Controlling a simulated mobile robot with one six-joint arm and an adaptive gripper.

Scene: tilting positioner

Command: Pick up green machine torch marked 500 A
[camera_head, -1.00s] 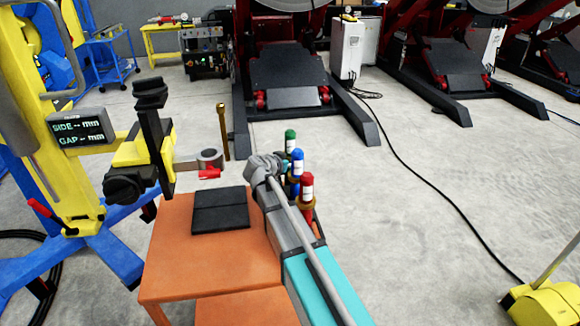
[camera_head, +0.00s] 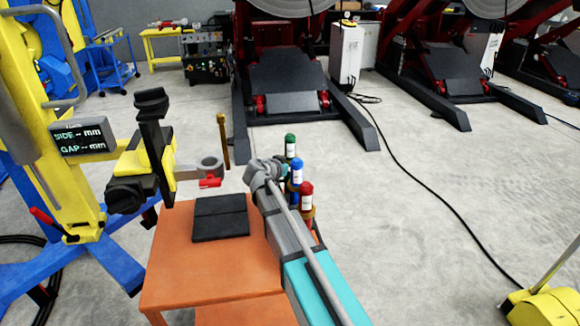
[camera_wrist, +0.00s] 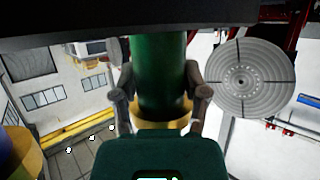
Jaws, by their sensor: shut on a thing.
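The green torch (camera_head: 290,141) stands upright behind a blue torch (camera_head: 296,172) and a red torch (camera_head: 305,197), in a row beside the orange table. Each has a small white label too small to read. In the wrist view the green torch's body (camera_wrist: 158,75) fills the middle, with a yellow band near its lower part. My gripper's fingers (camera_wrist: 160,100) lie on both sides of the green body and are shut on it. In the head view my gripper (camera_head: 268,168) is at the green torch's left, and my arm hides part of the row.
A black pad (camera_head: 220,217) lies on the orange table (camera_head: 185,265). A yellow stand (camera_head: 75,195) with a display is at left, with a clamp-like fixture reaching toward the table. Large dark red positioners (camera_head: 290,85) stand behind. A black cable crosses open floor at right.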

